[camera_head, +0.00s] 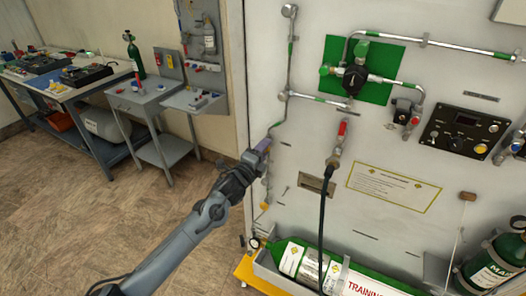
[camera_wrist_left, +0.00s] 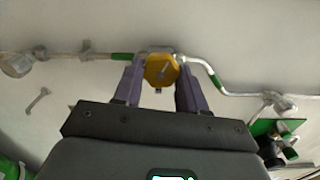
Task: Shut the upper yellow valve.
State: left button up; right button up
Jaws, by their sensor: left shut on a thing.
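The upper yellow valve (camera_wrist_left: 160,69) has a yellow faceted knob on a silver wall pipe with green bands. It sits between the two purple fingers of my left gripper (camera_wrist_left: 157,86), which is shut on it. In the head view my left gripper (camera_head: 262,149) reaches in from the lower left to the pipe on the white panel, and its fingers and wrist hide the knob. A small yellowish part (camera_head: 264,206) shows lower on the same pipe line. My right gripper is not in view.
To the right are a red-handled valve (camera_head: 342,130) with a black hose (camera_head: 322,225), a green plate (camera_head: 376,92) with a black knob, and a black control box (camera_head: 463,130). A green cylinder (camera_head: 375,284) lies below. Open floor and workbenches are at left.

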pick_arm(q)
jog(key=shift+a+f+m+b, duration=0.1)
jog(key=shift+m+b, duration=0.55)
jog(key=shift+m, duration=2.65)
jog(key=shift+a+f+m+b, duration=0.1)
jog(key=shift+m+b, duration=0.55)
jog(key=shift+m, duration=2.65)
jog(key=o, duration=1.1)
jog(key=shift+c, duration=0.2)
